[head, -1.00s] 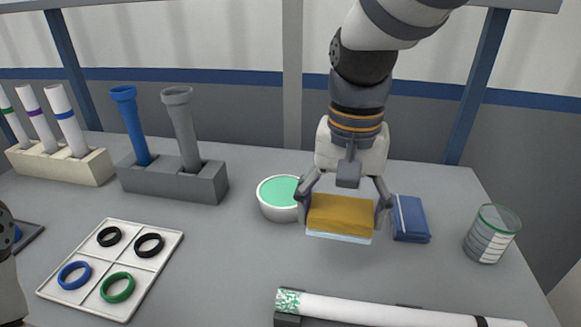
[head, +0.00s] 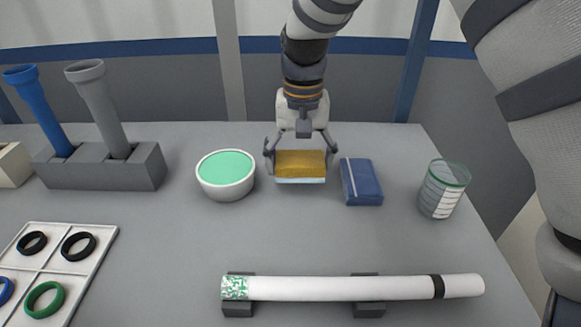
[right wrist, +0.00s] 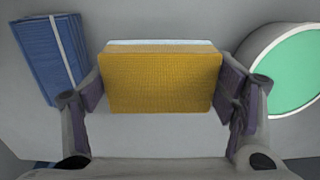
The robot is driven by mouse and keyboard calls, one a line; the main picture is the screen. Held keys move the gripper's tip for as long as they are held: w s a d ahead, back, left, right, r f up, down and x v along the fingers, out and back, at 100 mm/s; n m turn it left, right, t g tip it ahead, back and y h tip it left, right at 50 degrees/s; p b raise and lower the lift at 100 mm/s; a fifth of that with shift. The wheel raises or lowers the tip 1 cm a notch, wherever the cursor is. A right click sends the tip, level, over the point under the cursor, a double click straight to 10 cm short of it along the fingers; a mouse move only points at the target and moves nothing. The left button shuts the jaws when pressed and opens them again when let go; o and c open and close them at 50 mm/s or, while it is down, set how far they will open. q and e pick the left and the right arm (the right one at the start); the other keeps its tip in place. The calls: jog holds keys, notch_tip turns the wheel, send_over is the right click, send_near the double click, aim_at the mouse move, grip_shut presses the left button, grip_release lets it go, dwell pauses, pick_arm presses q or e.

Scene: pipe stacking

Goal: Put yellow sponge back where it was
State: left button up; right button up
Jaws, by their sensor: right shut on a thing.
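The yellow sponge (head: 300,163) has a pale blue-white layer along its lower edge in the head view. My right gripper (head: 300,167) is shut on it, with one finger at each short side. The sponge is between the white bowl with green contents and the blue cloth, close to the tabletop; I cannot tell whether it touches. In the right wrist view the sponge (right wrist: 160,80) sits between both finger pads. My left gripper is not in view.
The white bowl (head: 226,190) stands left of the sponge and the folded blue cloth (head: 362,183) lies right. A clear green-rimmed beaker (head: 441,192) stands further right. A white pipe (head: 340,288) lies on supports in front. A grey rack (head: 100,172) and ring tray (head: 75,266) are left.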

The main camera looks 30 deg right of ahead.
aim_at(301, 174)
jog(key=shift+w+d+f, duration=0.1)
jog(key=shift+d+f, duration=0.05)
jog(key=shift+f, duration=0.75)
jog(key=shift+w+d+f, duration=0.1)
jog(key=shift+d+f, duration=0.05)
jog(key=shift+f, duration=0.75)
jog(key=shift+f, duration=0.2)
jog(key=o, duration=1.1)
jog(key=shift+o, duration=0.2)
notch_tip(301, 174, up, 12)
jog(key=shift+r, duration=0.2)
